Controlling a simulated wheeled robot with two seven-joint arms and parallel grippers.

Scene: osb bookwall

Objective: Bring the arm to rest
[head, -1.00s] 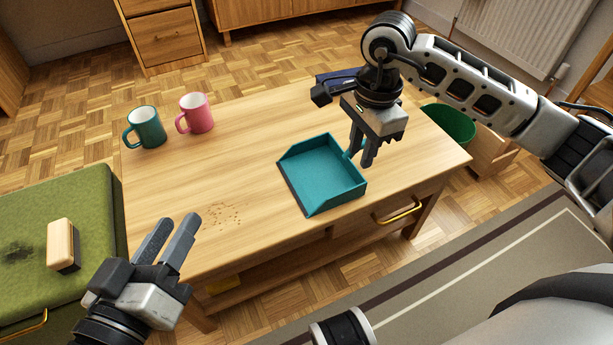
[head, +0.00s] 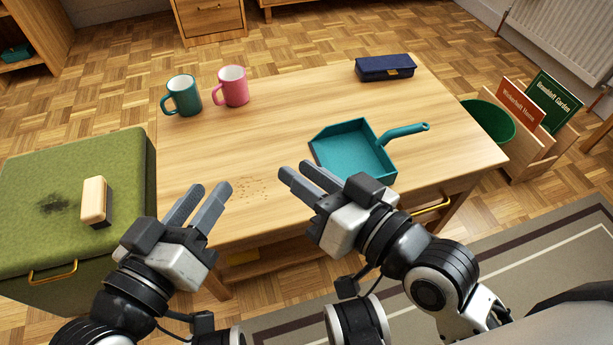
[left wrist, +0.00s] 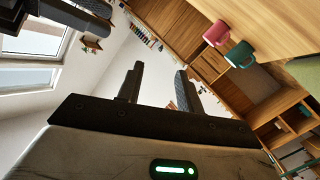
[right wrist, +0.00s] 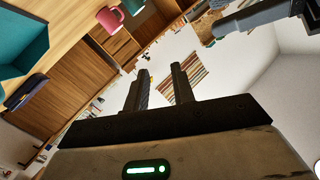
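My left gripper (head: 197,207) is at the lower left in the head view, in front of the table's near edge. Its two fingers stand apart with nothing between them, as the left wrist view (left wrist: 158,85) also shows. My right gripper (head: 297,172) is right of it, near the table's front edge and in front of the dustpan. Its fingers are also apart and empty, as the right wrist view (right wrist: 160,82) shows. Both point forward and up.
The wooden table (head: 270,130) carries a teal dustpan (head: 352,150), crumbs (head: 250,190), a green mug (head: 184,97), a pink mug (head: 233,88) and a dark blue case (head: 385,67). A brush (head: 95,201) lies on the green ottoman (head: 60,150). A green bin (head: 489,121) stands right.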

